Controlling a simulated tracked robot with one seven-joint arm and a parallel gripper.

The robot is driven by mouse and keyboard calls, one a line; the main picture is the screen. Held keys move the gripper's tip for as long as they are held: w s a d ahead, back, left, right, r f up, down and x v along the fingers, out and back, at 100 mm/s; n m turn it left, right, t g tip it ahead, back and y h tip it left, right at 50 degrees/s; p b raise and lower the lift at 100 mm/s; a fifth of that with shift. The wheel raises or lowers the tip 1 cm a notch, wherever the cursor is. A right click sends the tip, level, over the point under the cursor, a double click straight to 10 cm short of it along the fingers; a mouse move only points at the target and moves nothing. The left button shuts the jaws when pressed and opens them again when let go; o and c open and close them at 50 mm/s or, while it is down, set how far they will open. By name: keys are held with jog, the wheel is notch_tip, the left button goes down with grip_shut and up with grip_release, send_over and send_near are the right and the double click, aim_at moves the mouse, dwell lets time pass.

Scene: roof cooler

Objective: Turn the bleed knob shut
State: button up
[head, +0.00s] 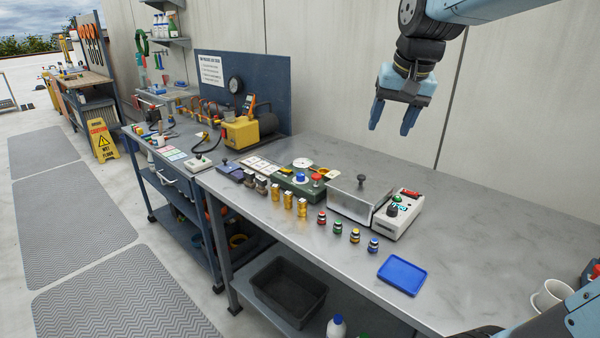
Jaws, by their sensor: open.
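My gripper (392,122) hangs above the back of the metal bench, pointing down, its two blue fingers apart and nothing between them. Below and to its left, a green unit (290,188) sits on the bench with a blue knob (300,178), a red knob (317,178) and a white dial (302,163). A light grey box (401,222) further right carries a dark and green knob (394,208). I cannot tell from labels which knob is the bleed knob, or how far any is turned. My gripper touches none of them.
A metal box (352,205) with a black top knob stands between the two units. Brass cylinders (289,203), several small coloured-top pieces (354,236) and a blue tray (402,275) line the front. A white mug (550,296) is at right. The bench's back right is clear.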

jog(key=w+a+m+g, duration=0.1)
jog(key=w+a, duration=0.2)
jog(key=w, duration=0.8)
jog(key=m+g+h, duration=0.1)
jog(key=m+g, duration=0.2)
jog(key=m, duration=0.1)
send_over(300, 174)
notch_tip(300, 174, down, 16)
notch_tip(300, 174, down, 13)
jog(key=shift+w+f, duration=0.1)
jog(key=shift+w, duration=0.05)
jog(key=c, duration=1)
jog(key=shift+c, duration=0.2)
